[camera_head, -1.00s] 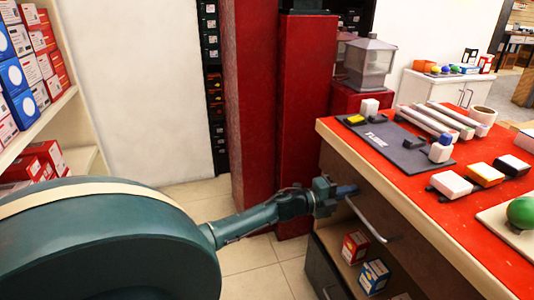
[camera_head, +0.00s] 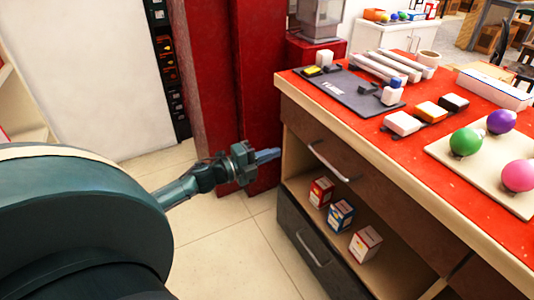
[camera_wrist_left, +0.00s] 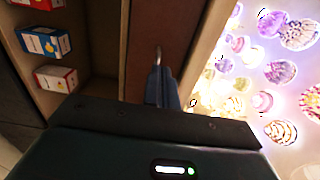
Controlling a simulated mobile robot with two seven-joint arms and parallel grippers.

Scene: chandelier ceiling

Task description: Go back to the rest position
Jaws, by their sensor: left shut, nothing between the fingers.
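My left gripper (camera_head: 266,155) is shut and empty in the head view. It hangs in the air to the left of the red-topped counter (camera_head: 375,140), near the drawer front. Its blue fingertips point right and are apart from the metal drawer handle (camera_head: 331,162). In the left wrist view the shut fingers (camera_wrist_left: 163,86) show at the middle, with the handle (camera_wrist_left: 157,55) beyond them. The drawer (camera_head: 315,150) looks closed. My right gripper is in neither view.
Small boxes (camera_head: 341,214) stand on the open shelf under the drawer. A lower dark drawer (camera_head: 310,245) sits below. Red pillars (camera_head: 205,75) stand behind my left arm. The counter holds a dark tray (camera_head: 345,92) and a board with coloured balls (camera_head: 440,150). Tiled floor (camera_head: 215,245) is clear.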

